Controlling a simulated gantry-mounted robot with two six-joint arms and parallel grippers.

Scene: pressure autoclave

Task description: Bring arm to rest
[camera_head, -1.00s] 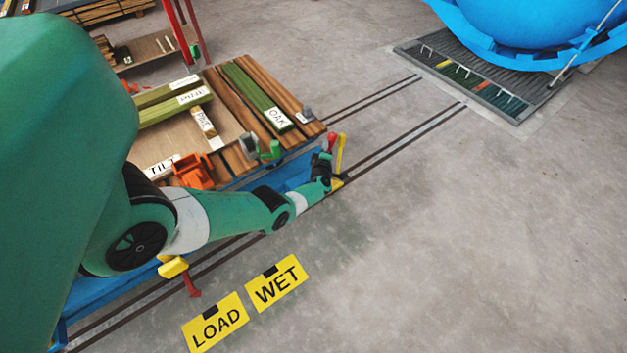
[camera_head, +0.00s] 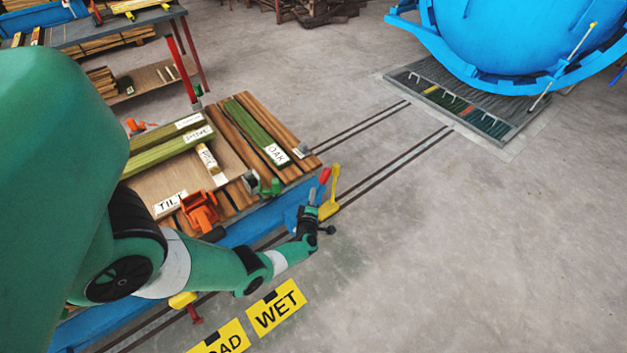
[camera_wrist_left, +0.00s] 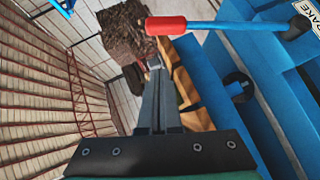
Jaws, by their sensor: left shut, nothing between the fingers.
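My left arm (camera_head: 205,268) reaches in from the left along the front side of a blue cart. My left gripper (camera_head: 311,212) is beside the cart's front right corner, near a red-handled lever (camera_head: 324,176) and a yellow lever (camera_head: 331,195). In the left wrist view the gripper's fingers (camera_wrist_left: 154,68) are together, with nothing between them. The red handle (camera_wrist_left: 165,25) on its blue rod shows just beyond the fingertips, apart from them in the picture. My right gripper is not in view.
The cart's deck (camera_head: 150,178) carries labelled timber and an orange clamp (camera_head: 199,209). Yellow LOAD and WET signs (camera_head: 277,307) lie on the floor in front. Rails run toward a grating (camera_head: 470,105) below a blue vessel (camera_head: 510,40). The floor at right is clear.

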